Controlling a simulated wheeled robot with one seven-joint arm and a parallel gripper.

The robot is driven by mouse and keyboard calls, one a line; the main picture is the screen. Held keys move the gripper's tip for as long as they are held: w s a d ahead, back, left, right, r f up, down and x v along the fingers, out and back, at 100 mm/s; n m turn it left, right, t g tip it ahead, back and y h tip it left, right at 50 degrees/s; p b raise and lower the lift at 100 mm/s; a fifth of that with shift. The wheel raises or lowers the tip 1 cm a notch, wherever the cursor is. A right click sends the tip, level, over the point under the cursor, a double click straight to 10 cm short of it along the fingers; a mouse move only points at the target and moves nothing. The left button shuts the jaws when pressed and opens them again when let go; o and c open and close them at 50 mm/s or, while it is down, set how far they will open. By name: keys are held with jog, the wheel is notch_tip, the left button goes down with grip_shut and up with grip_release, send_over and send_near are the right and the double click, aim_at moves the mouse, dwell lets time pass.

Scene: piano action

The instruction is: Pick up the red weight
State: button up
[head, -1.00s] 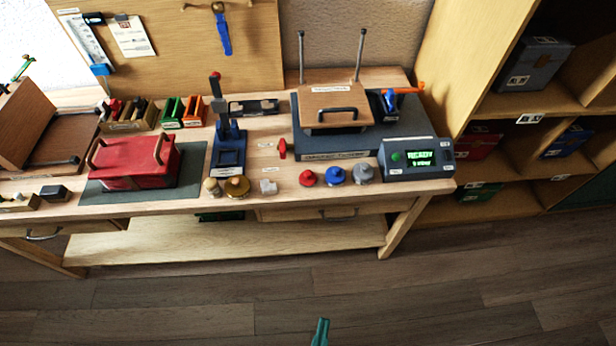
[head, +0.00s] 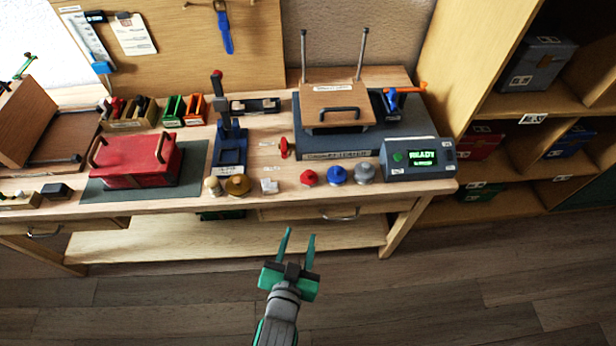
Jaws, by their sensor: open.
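The red weight (head: 309,177) is a small knobbed piece standing on the workbench near its front edge. It stands just left of a blue weight (head: 337,174) and a grey weight (head: 364,172). My gripper (head: 297,236) is green with two thin fingers spread apart and nothing between them. It shows in front of the bench, below the red weight in the picture, with its fingers pointing toward the bench. It is clear of the red weight.
A dark device with a green READY screen (head: 420,157) is at the right. A blue press (head: 230,150) and a red box (head: 128,160) stand further left. The floor in front is clear.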

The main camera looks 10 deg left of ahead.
jog(key=n+g, duration=0.1)
jog(key=n, duration=0.1)
send_near(308, 174)
jog(key=shift+g, duration=0.3)
jog(key=x, duration=0.5)
jog(key=shift+w+r, duration=0.15)
jog(key=shift+w, duration=0.3)
jog(key=shift+x, duration=2.55)
jog(key=shift+d, duration=0.15)
jog(key=c, duration=0.8)
jog(key=shift+s, duration=0.1)
grip_shut()
